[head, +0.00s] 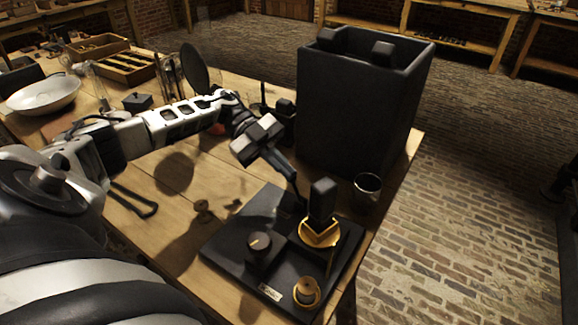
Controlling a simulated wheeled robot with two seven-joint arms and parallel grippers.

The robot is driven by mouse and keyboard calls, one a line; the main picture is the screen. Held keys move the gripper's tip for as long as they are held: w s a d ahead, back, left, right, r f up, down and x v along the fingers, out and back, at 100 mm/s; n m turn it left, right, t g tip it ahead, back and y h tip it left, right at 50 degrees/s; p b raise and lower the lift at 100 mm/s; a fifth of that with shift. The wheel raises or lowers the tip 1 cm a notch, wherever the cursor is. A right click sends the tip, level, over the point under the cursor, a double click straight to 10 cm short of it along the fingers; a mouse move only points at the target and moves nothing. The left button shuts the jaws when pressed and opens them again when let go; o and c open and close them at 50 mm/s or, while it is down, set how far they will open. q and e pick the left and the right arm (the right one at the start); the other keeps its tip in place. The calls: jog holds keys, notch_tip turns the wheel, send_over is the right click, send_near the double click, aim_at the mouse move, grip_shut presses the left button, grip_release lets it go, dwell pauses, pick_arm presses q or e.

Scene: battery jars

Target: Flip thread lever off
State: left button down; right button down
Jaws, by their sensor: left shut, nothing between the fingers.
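A black board (225,247) lies on the wooden table near its right edge. On it a black upright block (322,199) rises from a yellow, brass-like base (318,236); it looks like the lever, but I cannot read which control is the thread lever. My right gripper is out of view.
A tall black bin (357,110) stands behind the board, and a small dark cup (367,188) is to its right. A wooden tray (127,66) and a pale bowl (43,95) are at the far left.

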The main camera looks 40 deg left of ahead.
pick_arm(q)
jog(key=shift+a, duration=0.1)
jog(key=shift+a+r, duration=0.3)
jog(key=shift+a, duration=0.3)
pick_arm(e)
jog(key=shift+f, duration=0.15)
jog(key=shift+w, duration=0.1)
